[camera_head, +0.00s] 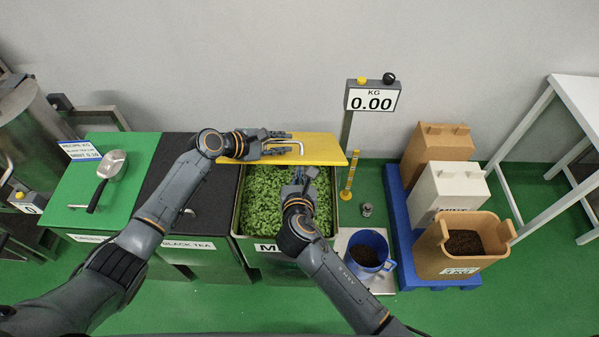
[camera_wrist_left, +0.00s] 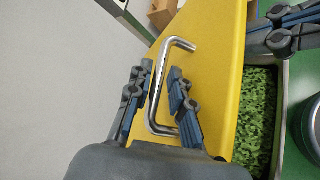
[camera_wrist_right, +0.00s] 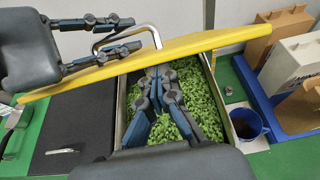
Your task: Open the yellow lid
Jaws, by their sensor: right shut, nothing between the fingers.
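The yellow lid (camera_head: 322,149) lies across the back of the mint bin (camera_head: 237,213), with much of the green leaf uncovered in front. Its edge looks slanted in the right wrist view (camera_wrist_right: 190,45). The lid's bent metal handle (camera_wrist_left: 154,100) is on its upper face. My left gripper (camera_head: 290,143) has its fingers on either side of the handle, with gaps visible in the left wrist view (camera_wrist_left: 160,70). My right gripper (camera_head: 305,172) is shut and empty over the leaves, near the lid's front edge; its fingers lie together in the right wrist view (camera_wrist_right: 158,72).
A scale display (camera_head: 372,99) on a post stands behind the bin's right side. A blue bucket (camera_head: 391,266) sits at its right. Paper bags (camera_head: 440,140) stand on a blue pallet (camera_head: 403,262). A dark lid (camera_head: 205,222) and a green lid (camera_head: 135,155) lie left.

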